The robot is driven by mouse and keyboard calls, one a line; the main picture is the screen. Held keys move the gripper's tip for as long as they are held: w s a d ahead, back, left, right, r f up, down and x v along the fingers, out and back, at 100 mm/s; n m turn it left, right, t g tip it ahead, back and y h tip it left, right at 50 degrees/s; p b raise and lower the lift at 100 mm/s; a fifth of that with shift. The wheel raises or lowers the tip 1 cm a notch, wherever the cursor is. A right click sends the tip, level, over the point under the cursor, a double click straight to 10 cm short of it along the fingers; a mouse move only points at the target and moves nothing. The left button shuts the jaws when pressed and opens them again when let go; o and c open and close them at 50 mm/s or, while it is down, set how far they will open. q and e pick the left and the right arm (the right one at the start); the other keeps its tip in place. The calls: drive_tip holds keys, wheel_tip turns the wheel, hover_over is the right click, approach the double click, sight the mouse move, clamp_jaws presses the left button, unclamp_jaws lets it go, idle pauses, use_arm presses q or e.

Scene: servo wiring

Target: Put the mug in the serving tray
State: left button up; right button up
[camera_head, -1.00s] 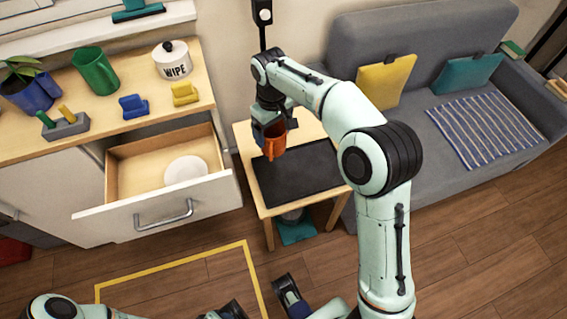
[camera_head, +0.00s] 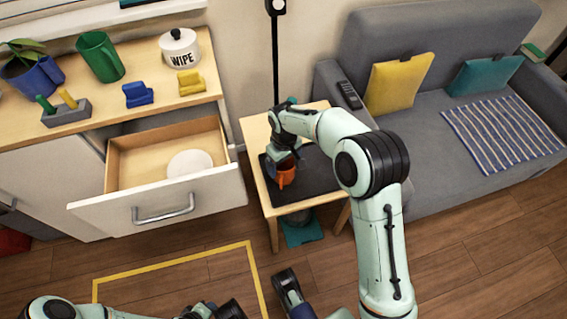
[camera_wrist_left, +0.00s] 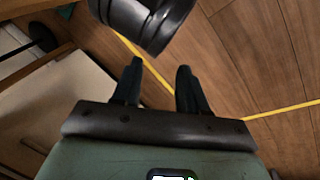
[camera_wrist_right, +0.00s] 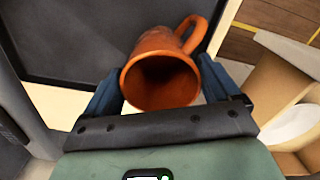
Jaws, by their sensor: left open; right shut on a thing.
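The orange mug (camera_head: 286,174) is at the front left part of the dark serving tray (camera_head: 309,189), which lies on a small wooden side table. My right gripper (camera_head: 280,160) is shut on the mug. In the right wrist view the mug (camera_wrist_right: 160,72) sits between the two fingers with its mouth facing the camera and its handle at the upper right. The tray (camera_wrist_right: 75,40) shows behind it. I cannot tell whether the mug's base touches the tray. My left gripper (camera_wrist_left: 158,85) is open and empty, above the wooden floor.
An open drawer (camera_head: 135,207) with a white plate (camera_head: 189,163) juts out left of the side table (camera_head: 258,150). A grey sofa (camera_head: 440,130) stands to the right.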

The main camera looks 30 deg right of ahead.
drive_tip(key=shift+f, duration=0.15)
drive_tip(key=shift+f, duration=0.15)
drive_tip(key=o, duration=1)
use_arm(q)
drive_tip(key=shift+g+h, duration=0.3)
drive_tip(key=shift+g, duration=0.5)
drive_tip(key=s+r+p, duration=0.1)
drive_tip(key=s+d+r+p, duration=0.1)
drive_tip(key=s, duration=0.1)
drive_tip(key=s+d+r+p, duration=0.1)
drive_tip(key=shift+s+d+r, duration=0.1)
drive_tip(key=shift+s+r, duration=0.05)
drive_tip(key=shift+s, duration=0.1)
use_arm(e)
wheel_tip(320, 180, up, 12)
drive_tip(key=shift+r, duration=0.2)
